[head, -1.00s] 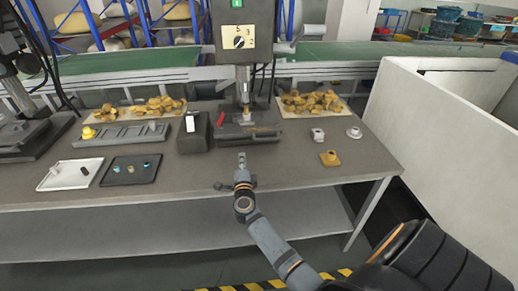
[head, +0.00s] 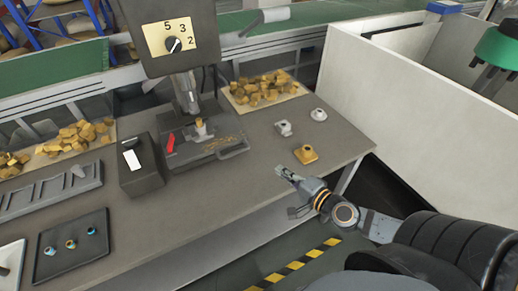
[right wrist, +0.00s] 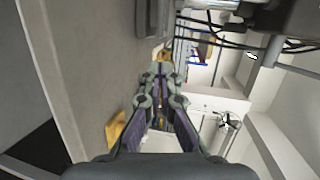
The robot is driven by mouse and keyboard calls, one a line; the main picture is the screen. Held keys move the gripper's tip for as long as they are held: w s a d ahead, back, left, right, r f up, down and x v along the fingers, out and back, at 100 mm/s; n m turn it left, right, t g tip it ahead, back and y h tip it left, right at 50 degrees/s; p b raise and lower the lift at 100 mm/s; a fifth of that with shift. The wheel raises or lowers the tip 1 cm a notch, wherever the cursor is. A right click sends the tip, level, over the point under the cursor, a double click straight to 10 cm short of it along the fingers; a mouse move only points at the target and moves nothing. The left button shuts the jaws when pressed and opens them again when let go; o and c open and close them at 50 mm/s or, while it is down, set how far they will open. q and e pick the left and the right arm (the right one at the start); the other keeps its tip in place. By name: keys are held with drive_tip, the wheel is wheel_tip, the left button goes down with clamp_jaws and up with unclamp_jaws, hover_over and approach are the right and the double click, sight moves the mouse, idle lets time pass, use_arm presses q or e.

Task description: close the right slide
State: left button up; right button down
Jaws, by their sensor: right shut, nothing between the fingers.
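No part is marked as the right slide, so I cannot tell for sure which one it is. A dark fixture (head: 190,157) with a red lever (head: 170,142) and a bar handle (head: 232,152) on its right front sits under the press head (head: 186,95). A small pale part stands upright on the fixture. My right gripper (head: 284,172) is shut and empty near the table's front edge, right of the fixture and apart from it. Its closed fingers show in the right wrist view (right wrist: 160,72). My left gripper is out of view.
A brass block (head: 305,154) lies close to my right gripper, with two grey parts behind it. A black box (head: 140,170) stands left of the fixture. Trays of brass pieces flank the press. A white partition wall (head: 400,90) stands at right.

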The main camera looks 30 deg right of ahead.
drive_tip(key=w+p, duration=0.1)
drive_tip(key=w, duration=0.1)
drive_tip(key=p, duration=0.7)
approach(244, 141)
drive_tip(key=shift+w+a+f, duration=0.7)
drive_tip(key=shift+w, duration=0.15)
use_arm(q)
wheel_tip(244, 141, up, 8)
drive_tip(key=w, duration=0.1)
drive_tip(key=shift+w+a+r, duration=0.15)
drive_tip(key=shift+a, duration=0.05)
use_arm(e)
drive_tip(key=shift+w+a+f, duration=0.1)
drive_tip(key=shift+w+f, duration=0.1)
drive_tip(key=shift+w, duration=0.25)
drive_tip(key=w, duration=0.4)
drive_tip(key=shift+w+b, duration=0.2)
drive_tip(key=shift+b, duration=0.15)
drive_tip(key=shift+s+r, duration=0.1)
drive_tip(key=shift+r, duration=0.1)
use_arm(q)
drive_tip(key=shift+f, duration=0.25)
